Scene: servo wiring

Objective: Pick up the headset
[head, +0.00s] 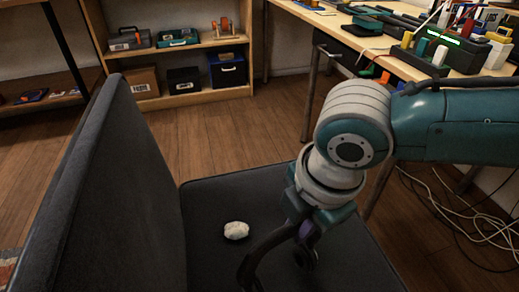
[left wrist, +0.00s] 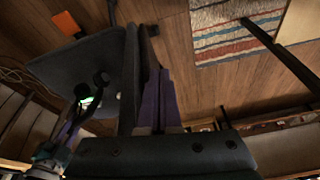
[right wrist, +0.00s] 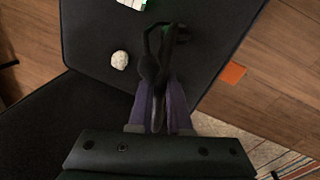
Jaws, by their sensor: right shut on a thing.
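The black headset (right wrist: 152,62) is between the purple fingers of my right gripper (right wrist: 163,92) in the right wrist view. The gripper is shut on it. In the head view my right gripper (head: 307,228) hangs over the dark chair seat (head: 215,195), with the headset (head: 256,258) below it. Whether the headset touches the seat cannot be told. The left wrist view also shows the headset (left wrist: 82,90) by the right gripper. My left gripper (left wrist: 158,72) shows only there; its purple fingers are together with nothing visible between them.
A white crumpled lump (head: 236,230) lies on the seat beside the headset. The chair's backrest (head: 115,190) rises at left. A cluttered workbench (head: 375,55) stands at the right, with loose cables on the floor. A shelf (head: 195,97) with boxes stands behind.

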